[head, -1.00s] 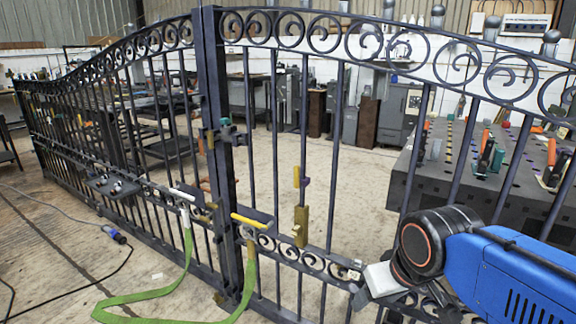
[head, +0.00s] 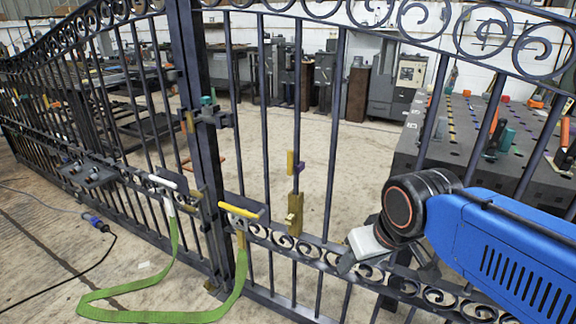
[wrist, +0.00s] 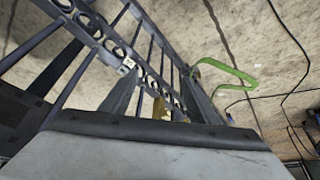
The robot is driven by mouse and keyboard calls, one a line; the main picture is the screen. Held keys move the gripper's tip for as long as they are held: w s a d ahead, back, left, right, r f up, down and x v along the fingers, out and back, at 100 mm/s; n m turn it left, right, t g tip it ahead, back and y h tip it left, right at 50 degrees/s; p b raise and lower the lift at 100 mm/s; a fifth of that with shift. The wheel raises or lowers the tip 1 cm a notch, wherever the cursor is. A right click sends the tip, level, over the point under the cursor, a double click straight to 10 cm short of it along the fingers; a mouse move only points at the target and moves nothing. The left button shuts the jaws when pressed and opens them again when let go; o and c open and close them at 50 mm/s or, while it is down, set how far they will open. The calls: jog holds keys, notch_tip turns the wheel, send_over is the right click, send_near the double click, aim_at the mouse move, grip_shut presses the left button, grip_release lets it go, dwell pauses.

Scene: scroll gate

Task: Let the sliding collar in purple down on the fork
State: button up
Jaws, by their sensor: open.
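The purple sliding collar (head: 300,168) is small and sits on a vertical bar of the dark gate, with a yellow grip (head: 291,162) at its left. Below it on the same bar is a brass-coloured block (head: 295,213), apart from the collar; it may be the fork, but its shape is too small to tell. My gripper (head: 352,262) is right of and below the collar in the head view, apart from it. The collar is not clear there.
A yellow handle (head: 240,210) and a white handle (head: 162,181) stick out from the gate, with a green strap (head: 150,312) hanging in a loop. A teal-topped latch (head: 208,108) is on the post. A dark worktable (head: 430,150) stands behind the gate.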

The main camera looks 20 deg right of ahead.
jog(key=c, duration=0.4)
jog(key=shift+w+r, duration=0.2)
jog(key=shift+r, duration=0.1)
jog(key=shift+c, duration=1)
notch_tip(320, 180, up, 26)
jog(key=m+g+h, duration=0.2)
jog(key=m+h, duration=0.1)
jog(key=m, duration=0.6)
send_over(289, 152)
jog(key=s+a, duration=0.4)
jog(key=x, duration=1.7)
jog(key=shift+w+f, duration=0.2)
jog(key=shift+w, duration=0.05)
grip_shut()
